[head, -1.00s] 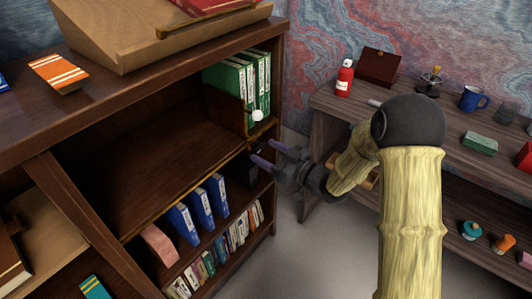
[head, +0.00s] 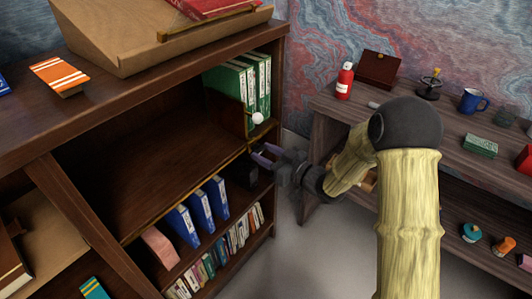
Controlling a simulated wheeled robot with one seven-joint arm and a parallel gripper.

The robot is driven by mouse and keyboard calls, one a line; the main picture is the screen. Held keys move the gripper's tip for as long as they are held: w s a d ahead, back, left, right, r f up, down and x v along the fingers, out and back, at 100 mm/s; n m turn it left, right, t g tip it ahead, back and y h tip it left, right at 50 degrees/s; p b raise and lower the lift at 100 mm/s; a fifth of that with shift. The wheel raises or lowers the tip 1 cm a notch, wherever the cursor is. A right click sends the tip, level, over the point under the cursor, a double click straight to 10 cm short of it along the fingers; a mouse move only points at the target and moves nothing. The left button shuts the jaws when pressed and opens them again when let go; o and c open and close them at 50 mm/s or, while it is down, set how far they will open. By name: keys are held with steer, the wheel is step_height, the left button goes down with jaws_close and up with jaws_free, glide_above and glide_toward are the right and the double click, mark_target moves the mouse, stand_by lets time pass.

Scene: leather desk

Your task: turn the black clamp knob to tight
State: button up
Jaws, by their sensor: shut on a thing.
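The black clamp knob (head: 256,152) is small and dark, at the right front end of the middle shelf's brass edge, in the head view. It is mostly hidden by the fingers, so its turn angle cannot be read. My gripper (head: 263,154), with purple fingers, comes from the right and is shut on the knob. A brown plate (head: 228,112) with a white ball (head: 258,118) stands just above, in front of green binders (head: 250,82).
Blue binders (head: 201,211) and several books fill the lower shelves to the left below my gripper. A side table (head: 335,110) with a red bottle (head: 344,82) and a blue mug (head: 472,100) stands at the right. The middle shelf is largely bare.

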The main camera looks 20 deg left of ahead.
steer(key=shift+r, duration=0.1)
steer(key=m+p, duration=0.4)
steer(key=p, duration=0.1)
steer(key=shift+d+r+m, duration=0.1)
steer(key=shift+m, duration=0.2)
steer(key=m+p, duration=0.4)
steer(key=shift+m, duration=0.3)
steer(key=m+p, duration=0.3)
steer(key=m, duration=0.2)
steer(key=m+p, duration=0.1)
steer(key=m, duration=0.2)
steer(key=shift+f, duration=0.25)
steer(key=o, duration=1)
steer(key=shift+d, duration=0.1)
